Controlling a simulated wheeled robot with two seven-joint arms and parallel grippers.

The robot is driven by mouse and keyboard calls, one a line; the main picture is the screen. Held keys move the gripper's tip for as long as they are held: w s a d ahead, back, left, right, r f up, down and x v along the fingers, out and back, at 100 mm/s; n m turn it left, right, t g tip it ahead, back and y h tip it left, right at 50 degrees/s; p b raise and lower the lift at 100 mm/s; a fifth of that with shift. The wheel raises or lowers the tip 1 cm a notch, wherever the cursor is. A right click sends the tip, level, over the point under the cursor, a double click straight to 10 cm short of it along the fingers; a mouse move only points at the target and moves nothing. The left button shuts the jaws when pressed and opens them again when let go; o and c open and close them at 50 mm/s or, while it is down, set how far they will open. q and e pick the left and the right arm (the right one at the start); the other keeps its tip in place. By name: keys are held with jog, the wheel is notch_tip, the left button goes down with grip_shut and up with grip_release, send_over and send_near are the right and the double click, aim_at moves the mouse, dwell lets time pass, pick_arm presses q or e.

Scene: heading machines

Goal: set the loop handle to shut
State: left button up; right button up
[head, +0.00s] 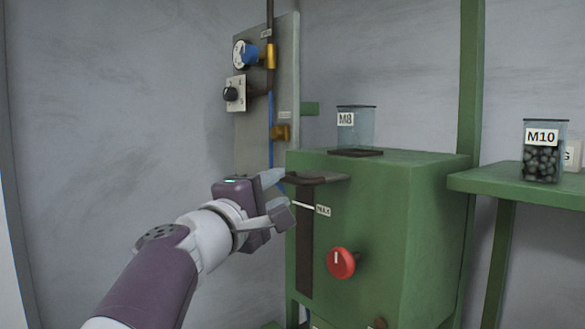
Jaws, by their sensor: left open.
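A grey panel (285,70) on the back wall carries pipes and valve fittings. A blue round part (250,55) and a yellow fitting (271,57) sit near its top. My left gripper (277,197) is open and empty, below the panel and in front of the green machine's left edge. My right gripper is not in view.
The green machine (430,215) has a red knob (341,263), a dark vertical slot and a MAX label (323,210). A clear M8 bin (357,132) stands on top. A green shelf (480,183) at right holds an M10 bin (543,160). The left wall area is clear.

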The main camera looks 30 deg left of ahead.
aim_at(288, 182)
pick_arm(q)
jog(key=w, duration=0.1)
jog(key=w+p, duration=0.1)
jog(key=w, duration=0.1)
jog(key=w+r, duration=0.1)
jog(key=w, duration=0.1)
jog(key=shift+w+a, duration=0.15)
jog(key=shift+a, duration=0.05)
jog(key=shift+w+d+p, duration=0.15)
jog(key=shift+w+p, duration=0.15)
jog(key=shift+w, duration=0.1)
jog(key=shift+f, duration=0.1)
grip_shut()
